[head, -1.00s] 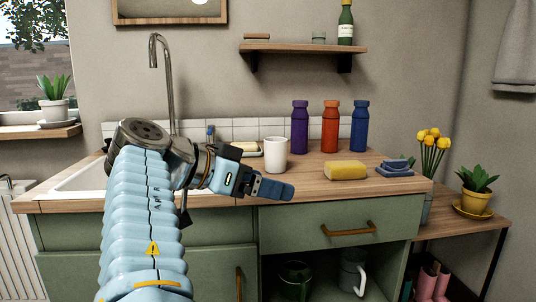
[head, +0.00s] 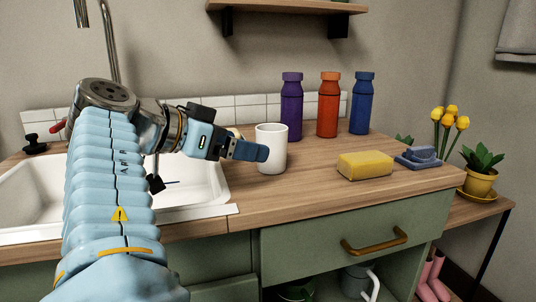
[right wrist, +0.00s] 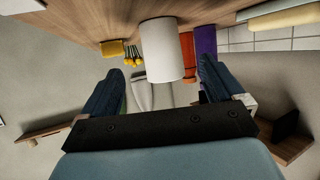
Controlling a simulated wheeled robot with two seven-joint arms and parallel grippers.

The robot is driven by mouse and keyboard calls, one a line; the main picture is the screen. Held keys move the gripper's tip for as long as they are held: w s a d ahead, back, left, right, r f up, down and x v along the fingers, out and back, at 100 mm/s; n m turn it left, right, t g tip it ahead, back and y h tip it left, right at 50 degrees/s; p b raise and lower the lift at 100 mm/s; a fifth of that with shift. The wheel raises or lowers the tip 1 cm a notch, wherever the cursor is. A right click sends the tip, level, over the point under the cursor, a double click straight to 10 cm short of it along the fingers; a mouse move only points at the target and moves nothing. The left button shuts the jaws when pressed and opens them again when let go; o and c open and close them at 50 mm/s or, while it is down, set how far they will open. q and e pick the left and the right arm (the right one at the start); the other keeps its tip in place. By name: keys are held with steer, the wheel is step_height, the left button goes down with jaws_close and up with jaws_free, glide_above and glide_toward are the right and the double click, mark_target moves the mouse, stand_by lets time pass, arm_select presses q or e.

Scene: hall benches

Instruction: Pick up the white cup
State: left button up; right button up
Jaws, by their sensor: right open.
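The white cup (head: 273,150) stands upright on the wooden counter, right of the sink. My right gripper (head: 262,152) is beside it, its near finger overlapping the cup's left edge in the head view. In the right wrist view, which is upside down, the cup (right wrist: 161,48) shows ahead and between the two spread fingers of the right gripper (right wrist: 160,68), with gaps on both sides. The gripper is open and holds nothing. Whether a finger touches the cup cannot be told. My left gripper is not in view.
Behind the cup stand a purple bottle (head: 292,107), an orange bottle (head: 328,106) and a blue bottle (head: 362,104). A yellow sponge (head: 365,165) and folded blue cloth (head: 418,157) lie to the right. The white sink (head: 215,190) is left. The counter (head: 300,197) before the cup is clear.

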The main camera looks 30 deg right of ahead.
mark_target(272, 150)
steer(key=b+x, duration=0.1)
steer(key=x, duration=0.8)
steer(key=shift+w, duration=0.1)
steer(key=shift+c, duration=0.2)
steer(key=c, duration=1.1)
steer(key=shift+o, duration=0.2)
steer(key=shift+r, duration=0.15)
